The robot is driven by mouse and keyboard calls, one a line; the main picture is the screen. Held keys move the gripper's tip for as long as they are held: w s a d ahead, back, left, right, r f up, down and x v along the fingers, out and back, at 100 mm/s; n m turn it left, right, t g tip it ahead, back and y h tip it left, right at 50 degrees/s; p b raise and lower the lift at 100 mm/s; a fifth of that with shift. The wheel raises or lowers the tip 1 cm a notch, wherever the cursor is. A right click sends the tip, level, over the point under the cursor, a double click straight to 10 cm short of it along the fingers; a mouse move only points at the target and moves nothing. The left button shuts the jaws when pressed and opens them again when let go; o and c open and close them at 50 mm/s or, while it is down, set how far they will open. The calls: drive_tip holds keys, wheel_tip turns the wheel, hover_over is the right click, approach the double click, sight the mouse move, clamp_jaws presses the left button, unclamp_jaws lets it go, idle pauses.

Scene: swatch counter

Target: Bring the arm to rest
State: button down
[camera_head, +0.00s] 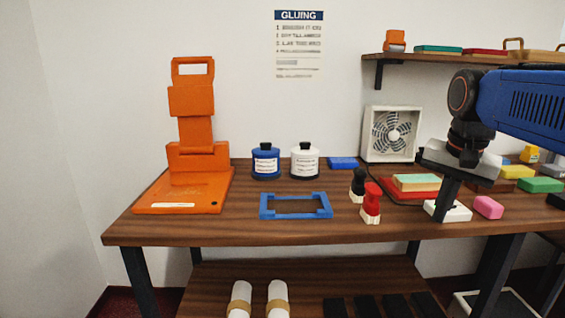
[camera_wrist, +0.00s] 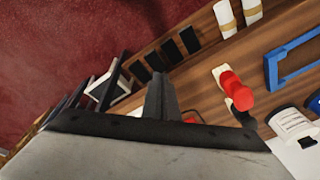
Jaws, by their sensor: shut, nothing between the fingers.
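My gripper (camera_head: 441,212) hangs at the right of the head view, at the end of my blue arm, with its fingers pointing down. It is shut and empty. Its fingertips appear in front of or just over a white block (camera_head: 459,212) on the counter; I cannot tell whether they touch it. In the wrist view my gripper (camera_wrist: 157,82) shows its fingers pressed together, with nothing between them.
The wooden counter (camera_head: 245,228) holds an orange stand (camera_head: 185,190), two bottles, a blue frame (camera_head: 296,213), black and red stamps (camera_head: 371,205), a pink block (camera_head: 488,207) and a fan (camera_head: 391,135). A shelf (camera_head: 440,60) is above. The counter's front middle is clear.

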drive_tip(key=s+a+f+n+t, duration=0.1)
drive_tip(key=s+a+f+n, duration=0.1)
drive_tip(key=s+f+n, duration=0.2)
drive_tip(key=s+a+f+n+t, duration=0.1)
drive_tip(key=s+a+f+n, duration=0.2)
drive_tip(key=s+f, duration=0.7)
wheel_tip(320, 180, down, 4)
drive_tip(key=shift+s+r+n, duration=0.1)
drive_tip(key=shift+s+n, duration=0.15)
drive_tip(key=shift+n, duration=0.35)
